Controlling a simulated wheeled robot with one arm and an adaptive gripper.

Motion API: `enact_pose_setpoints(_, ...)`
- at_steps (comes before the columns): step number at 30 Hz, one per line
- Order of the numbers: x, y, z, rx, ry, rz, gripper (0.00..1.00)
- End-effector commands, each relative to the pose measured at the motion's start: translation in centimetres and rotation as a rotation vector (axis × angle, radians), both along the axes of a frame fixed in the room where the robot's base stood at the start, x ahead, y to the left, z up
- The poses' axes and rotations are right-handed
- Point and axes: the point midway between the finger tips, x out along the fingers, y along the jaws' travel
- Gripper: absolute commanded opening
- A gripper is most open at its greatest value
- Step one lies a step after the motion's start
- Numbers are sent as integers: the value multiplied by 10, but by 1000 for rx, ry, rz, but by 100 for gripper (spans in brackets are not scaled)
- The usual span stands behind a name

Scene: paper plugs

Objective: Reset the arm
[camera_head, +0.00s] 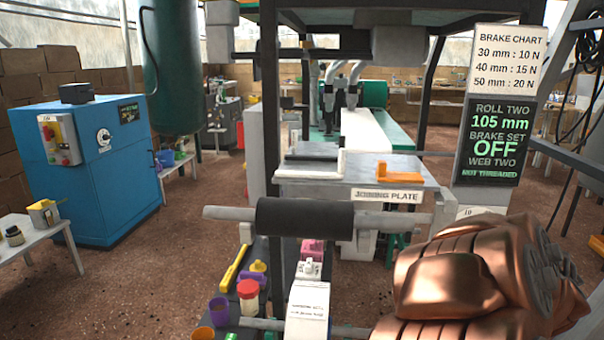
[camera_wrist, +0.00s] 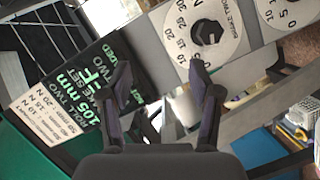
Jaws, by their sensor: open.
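My arm, copper coloured, fills the lower right of the head view, and my gripper is not clearly seen there. In the wrist view my gripper (camera_wrist: 160,92) shows with its two dark fingers spread apart and nothing between them. Beyond the fingers is a round white brake dial (camera_wrist: 185,28) with a black knob (camera_wrist: 207,33). The dark roll sign (camera_wrist: 95,80) also lies beyond, left of the fingers. In the head view the same sign (camera_head: 492,140) reads "Roll two 105 mm, brake set off, web two not threaded".
A joining plate (camera_head: 340,172) with an orange tool (camera_head: 400,174) stands mid-view. A black roller (camera_head: 305,217) crosses in front of it. Cups and tools lie below. A blue cabinet (camera_head: 90,165) stands left, with open floor (camera_head: 195,240) beside it. Frame posts stand close to my arm.

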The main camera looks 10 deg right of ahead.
Motion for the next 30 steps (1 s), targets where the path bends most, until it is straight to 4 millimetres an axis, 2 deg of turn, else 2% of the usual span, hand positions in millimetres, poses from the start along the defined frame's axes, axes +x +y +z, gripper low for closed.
enact_pose_setpoints(1, 1, 7, 21, 37, -1, -24, 63)
enact_pose_setpoints(3, -4, 14, 30, 94, 8, -72, 63)
enact_pose_setpoints(8, -16, 37, 47, 239, 36, -171, 63)
enact_pose_setpoints(14, -35, 80, 55, 442, 103, -272, 63)
enact_pose_setpoints(23, -79, 176, 62, 747, 293, -383, 63)
enact_pose_setpoints(26, -99, 214, 67, 838, 381, -410, 63)
enact_pose_setpoints(30, -136, 270, 77, 952, 536, -443, 63)
